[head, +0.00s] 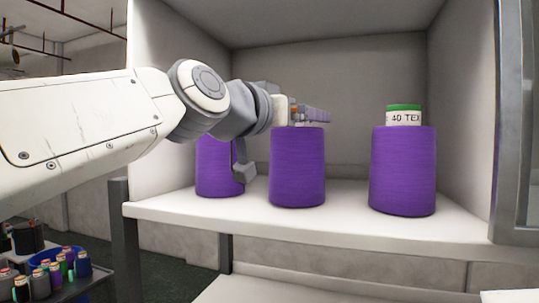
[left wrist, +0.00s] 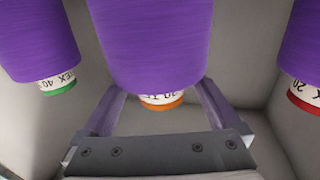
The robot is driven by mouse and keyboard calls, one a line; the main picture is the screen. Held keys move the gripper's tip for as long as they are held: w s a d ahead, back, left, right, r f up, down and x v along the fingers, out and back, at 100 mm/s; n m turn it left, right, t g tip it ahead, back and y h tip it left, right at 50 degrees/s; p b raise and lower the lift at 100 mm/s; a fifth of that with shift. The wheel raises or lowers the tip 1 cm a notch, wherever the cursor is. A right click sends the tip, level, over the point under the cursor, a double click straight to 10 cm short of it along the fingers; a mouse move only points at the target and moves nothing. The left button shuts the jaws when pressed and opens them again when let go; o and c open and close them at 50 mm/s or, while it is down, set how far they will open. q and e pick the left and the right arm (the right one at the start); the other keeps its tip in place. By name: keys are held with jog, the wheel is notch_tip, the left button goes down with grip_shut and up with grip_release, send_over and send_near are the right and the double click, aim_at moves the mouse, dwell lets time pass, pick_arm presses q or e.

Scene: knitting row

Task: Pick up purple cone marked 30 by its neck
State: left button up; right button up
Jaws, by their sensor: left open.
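The middle purple cone (head: 297,168) stands upright on the shelf. In the left wrist view it (left wrist: 155,40) has a neck label with an orange band (left wrist: 161,102); its number is partly cut off and hard to read. My left gripper (head: 312,115) is at the top of this cone and hides most of its neck in the head view. In the left wrist view its open fingers (left wrist: 163,92) stand on either side of the neck, with gaps visible. I cannot tell how deep the neck sits between them. My right gripper is not in view.
A purple cone marked 40 TEX with a green band (head: 403,172) stands to the right. Another purple cone (head: 214,166), behind my arm at left, has a red band and 20 in the left wrist view (left wrist: 305,95). Cabinet walls enclose the shelf (head: 345,208).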

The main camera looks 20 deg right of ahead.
pick_arm(q)
grip_shut()
jog(key=shift+s+a+r, duration=0.1)
jog(key=shift+r, duration=0.05)
